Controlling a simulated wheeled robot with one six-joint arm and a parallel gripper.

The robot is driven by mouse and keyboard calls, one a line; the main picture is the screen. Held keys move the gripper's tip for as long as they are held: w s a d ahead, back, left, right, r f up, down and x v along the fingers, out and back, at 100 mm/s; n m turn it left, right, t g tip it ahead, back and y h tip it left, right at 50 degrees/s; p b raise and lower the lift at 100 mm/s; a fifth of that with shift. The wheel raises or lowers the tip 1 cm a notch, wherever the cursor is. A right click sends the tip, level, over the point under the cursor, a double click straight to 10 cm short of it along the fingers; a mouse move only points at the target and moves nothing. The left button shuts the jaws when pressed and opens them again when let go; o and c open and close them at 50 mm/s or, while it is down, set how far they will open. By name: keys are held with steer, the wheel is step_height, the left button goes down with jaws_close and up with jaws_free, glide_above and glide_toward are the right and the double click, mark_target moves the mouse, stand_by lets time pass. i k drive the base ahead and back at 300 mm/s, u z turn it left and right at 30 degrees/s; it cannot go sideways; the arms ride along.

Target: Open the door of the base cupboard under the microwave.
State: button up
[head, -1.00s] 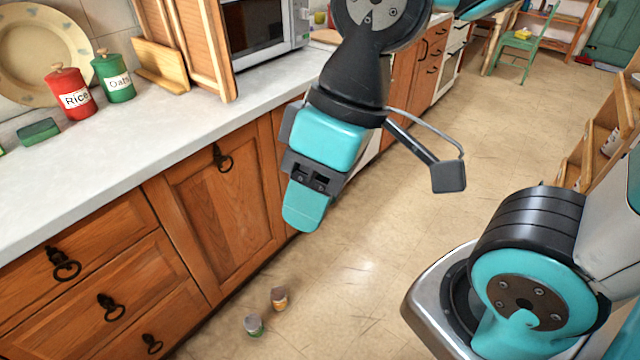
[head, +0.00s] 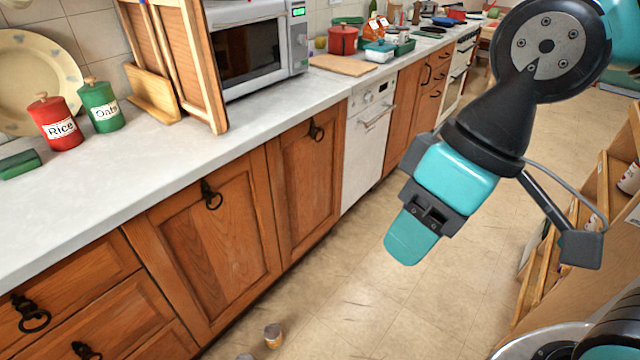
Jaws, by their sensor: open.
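The microwave (head: 255,52) stands on the worktop at the upper left of the head view. Below it is a wooden base cupboard door (head: 306,190), shut, with a black ring handle (head: 316,131) near its top. My gripper (head: 412,236) hangs over the floor to the right of this door, pointing down and empty. It is open, though one teal finger mostly covers the other. Clear space shows in the picture between the gripper and the door.
Another shut cupboard door (head: 205,255) with a ring handle adjoins on the left, then drawers (head: 75,300). A white dishwasher (head: 367,145) stands to the right. Two small cans are on the floor, one here (head: 273,336). Wooden shelving (head: 590,220) stands at right.

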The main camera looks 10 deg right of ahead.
mark_target(305, 161)
steer(key=z, duration=0.3)
steer(key=i, duration=1.2)
steer(key=u, duration=0.4)
